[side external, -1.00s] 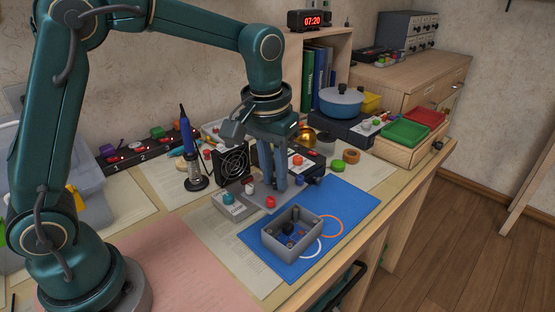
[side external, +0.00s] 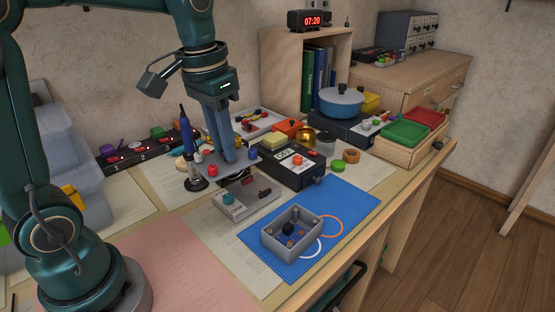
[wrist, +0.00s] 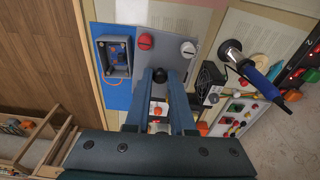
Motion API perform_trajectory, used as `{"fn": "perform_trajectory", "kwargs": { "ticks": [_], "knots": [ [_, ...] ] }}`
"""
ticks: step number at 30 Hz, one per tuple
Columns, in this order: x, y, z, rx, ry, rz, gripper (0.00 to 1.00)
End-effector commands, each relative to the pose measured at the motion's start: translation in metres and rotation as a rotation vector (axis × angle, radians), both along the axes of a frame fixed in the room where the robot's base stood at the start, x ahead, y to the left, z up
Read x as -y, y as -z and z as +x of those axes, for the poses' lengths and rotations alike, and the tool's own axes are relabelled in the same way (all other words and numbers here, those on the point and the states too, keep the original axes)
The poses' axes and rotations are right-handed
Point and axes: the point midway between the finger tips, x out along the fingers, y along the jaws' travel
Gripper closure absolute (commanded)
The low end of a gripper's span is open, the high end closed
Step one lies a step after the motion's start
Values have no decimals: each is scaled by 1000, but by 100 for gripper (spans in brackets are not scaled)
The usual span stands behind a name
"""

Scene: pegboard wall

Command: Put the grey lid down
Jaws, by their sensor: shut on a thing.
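In the wrist view the lid (wrist: 172,30) shows past my fingers, with a black knob (wrist: 160,75) between the fingertips (wrist: 160,77). An open grey box (side external: 270,244) stands on the blue mat (side external: 347,202), away from the lid. The exact height of the lid is hard to tell.
A grey unit with a teal button (side external: 228,198) stands in front of the lid, and a black device (side external: 290,170) stands to its right. A soldering iron (side external: 186,135) in its stand is close on the left. The mat has bare room beside the box.

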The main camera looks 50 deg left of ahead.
Motion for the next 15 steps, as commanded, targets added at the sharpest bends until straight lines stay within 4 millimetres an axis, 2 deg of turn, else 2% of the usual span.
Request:
{"fn": "perform_trajectory", "kwargs": {
  "ticks": [6, 15],
  "knots": [
    [-9, 6, 28, -1, -123, -1, 100],
    [-12, 7, 35, 1, -159, 0, 100]
  ]
}}
